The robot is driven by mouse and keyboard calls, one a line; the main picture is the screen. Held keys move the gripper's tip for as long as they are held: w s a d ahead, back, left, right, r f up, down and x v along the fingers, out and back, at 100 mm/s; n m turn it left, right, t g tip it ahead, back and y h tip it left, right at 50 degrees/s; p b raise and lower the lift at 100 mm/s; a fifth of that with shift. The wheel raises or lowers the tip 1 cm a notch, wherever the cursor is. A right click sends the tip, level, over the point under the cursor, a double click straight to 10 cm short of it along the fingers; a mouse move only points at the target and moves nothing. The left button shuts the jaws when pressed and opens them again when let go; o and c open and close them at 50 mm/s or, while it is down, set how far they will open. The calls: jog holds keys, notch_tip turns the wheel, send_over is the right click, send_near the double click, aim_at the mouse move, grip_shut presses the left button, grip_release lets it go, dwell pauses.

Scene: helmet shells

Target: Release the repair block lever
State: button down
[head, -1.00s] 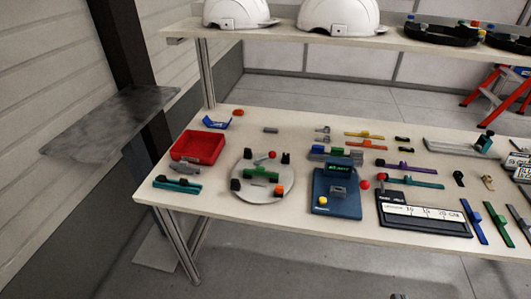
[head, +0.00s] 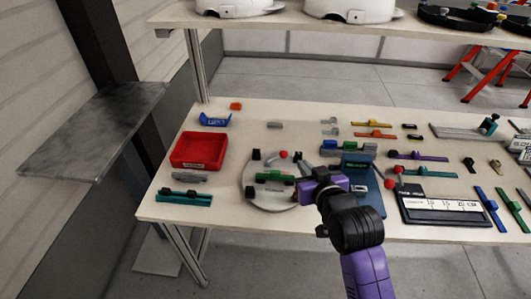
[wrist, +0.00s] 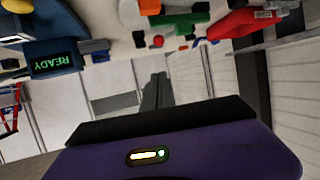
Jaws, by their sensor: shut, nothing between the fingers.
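A round grey plate (head: 252,196) on the table carries a green block (head: 275,177), black clamps and a lever with a red ball knob (head: 283,154). Which part is the repair block lever is not labelled. My gripper (head: 304,169) is above the table at the right side of this plate, shut and empty; contact with the lever cannot be told. In the wrist view, which is upside down, the green block (wrist: 187,22) and a red ball (wrist: 158,41) show at the top, apart from my shut fingers (wrist: 156,92).
A blue device (head: 372,200) is partly hidden behind my arm; its READY display (wrist: 55,62) shows in the wrist view. A red tray (head: 199,150) and a teal tool (head: 184,196) lie left of the plate. A shelf with white helmets (head: 350,10) is above the back.

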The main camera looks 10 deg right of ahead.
aim_at(284, 156)
jog(key=shift+s+a+f+g, duration=0.2)
jog(key=shift+f+g, duration=0.05)
jog(key=shift+f, duration=0.3)
jog(key=shift+s+a+f+g, duration=0.15)
jog(key=shift+s+f+g, duration=0.1)
jog(key=shift+f, duration=0.3)
jog(key=shift+w, duration=0.15)
jog(key=x, duration=1.3)
jog(key=shift+w+f, duration=0.25)
jog(key=shift+w, duration=0.05)
